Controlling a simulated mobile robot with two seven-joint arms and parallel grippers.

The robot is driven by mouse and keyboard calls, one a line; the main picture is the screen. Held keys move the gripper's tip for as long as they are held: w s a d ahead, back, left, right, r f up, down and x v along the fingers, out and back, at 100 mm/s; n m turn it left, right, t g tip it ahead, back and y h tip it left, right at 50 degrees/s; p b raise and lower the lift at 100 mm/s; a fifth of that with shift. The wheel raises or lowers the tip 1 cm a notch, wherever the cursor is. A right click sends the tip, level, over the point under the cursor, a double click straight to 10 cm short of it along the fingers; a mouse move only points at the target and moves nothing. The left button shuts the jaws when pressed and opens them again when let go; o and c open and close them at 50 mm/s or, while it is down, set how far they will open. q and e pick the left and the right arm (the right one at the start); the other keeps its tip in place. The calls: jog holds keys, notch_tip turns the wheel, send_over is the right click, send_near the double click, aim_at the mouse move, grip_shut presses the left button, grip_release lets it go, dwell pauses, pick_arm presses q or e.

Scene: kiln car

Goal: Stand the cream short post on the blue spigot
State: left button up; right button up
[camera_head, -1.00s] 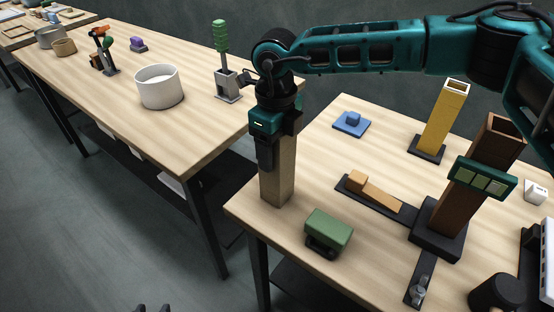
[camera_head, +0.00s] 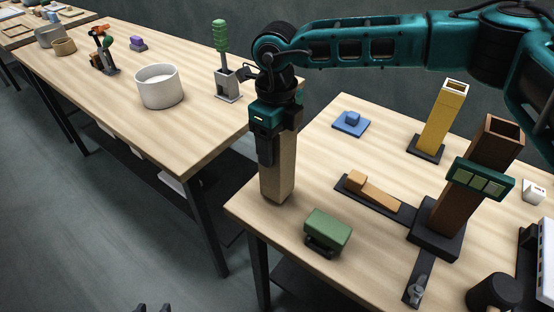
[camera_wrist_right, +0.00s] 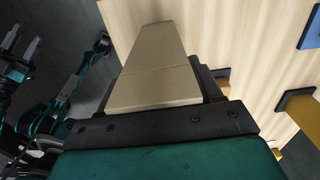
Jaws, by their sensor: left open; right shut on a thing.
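The cream short post (camera_head: 277,172) is upright in my right gripper (camera_head: 277,128), which is shut on its upper part. Its lower end is at the near left corner of the right table; I cannot tell whether it touches the top. The post also fills the middle of the right wrist view (camera_wrist_right: 157,62). The blue spigot (camera_head: 353,117) is a small block on a blue plate, bare, behind and right of the post. My left gripper (camera_head: 153,308) shows only as dark open tips at the bottom edge, away from the table.
A yellow post (camera_head: 444,115) and a brown post (camera_head: 475,190) stand on dark bases at right. An orange piece (camera_head: 372,190) on a dark strip and a green block (camera_head: 328,230) lie nearer. Tabletop between cream post and blue plate is clear. A white pot (camera_head: 159,88) stands on the other table.

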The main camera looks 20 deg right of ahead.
pick_arm(q)
jog(key=shift+r+p, duration=0.75)
jog(key=shift+r, duration=0.05)
pick_arm(e)
jog(key=shift+r, duration=1.65)
